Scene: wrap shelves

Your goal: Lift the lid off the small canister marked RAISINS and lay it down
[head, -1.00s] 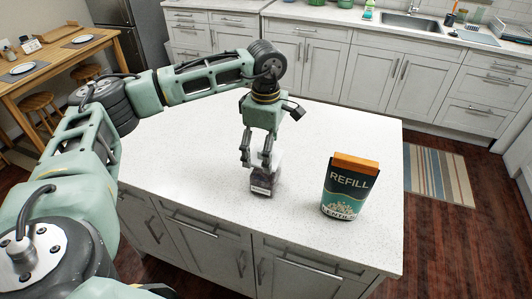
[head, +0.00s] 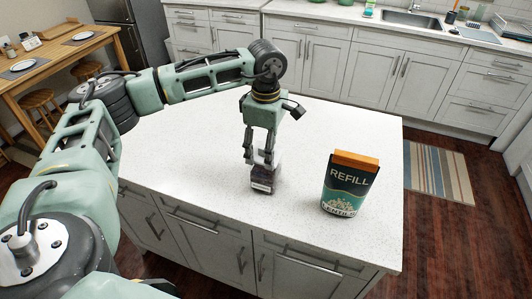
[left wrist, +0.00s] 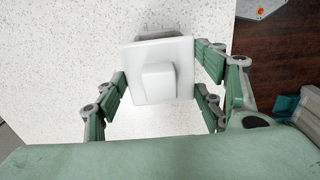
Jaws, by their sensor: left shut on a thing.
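The small canister (head: 263,181) stands upright on the white island top (head: 200,150), dark and clear-sided, with a pale label too small to read here. My left gripper (head: 258,160) points down over it, with its fingers shut on the lid. In the left wrist view the lid (left wrist: 178,84) is a pale square with a raised square knob, between the fingers on both sides. A grey strip of the canister (left wrist: 155,34) shows past the lid's upper edge. I cannot tell whether the lid is apart from the canister. My right gripper is not in view.
A dark green REFILL pack (head: 346,185) with an orange top stands to the right of the canister. The island top is bare to the left, behind, and between canister and pack. The island's front edge lies close to the canister.

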